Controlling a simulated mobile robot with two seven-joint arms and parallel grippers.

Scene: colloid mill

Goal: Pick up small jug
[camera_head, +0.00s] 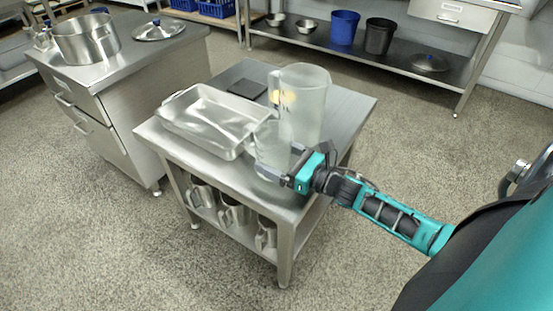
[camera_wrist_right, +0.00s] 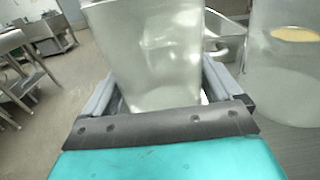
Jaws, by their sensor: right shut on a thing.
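The small jug (camera_head: 271,143) is a clear, frosted jug at the front right of the steel table. In the right wrist view the small jug (camera_wrist_right: 155,55) stands upright between the two fingers. My right gripper (camera_head: 275,174) reaches in from the right and is shut on the small jug near its lower part. It also shows in the right wrist view (camera_wrist_right: 160,95). I cannot tell whether the jug's base touches the table. My left gripper is not in view.
A large clear jug (camera_head: 305,100) stands close behind the small jug. A steel tray (camera_head: 210,118) lies to its left, and a dark flat plate (camera_head: 247,89) lies behind. Several metal jugs (camera_head: 231,211) are on the shelf below. A cabinet (camera_head: 120,95) with a pot stands at left.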

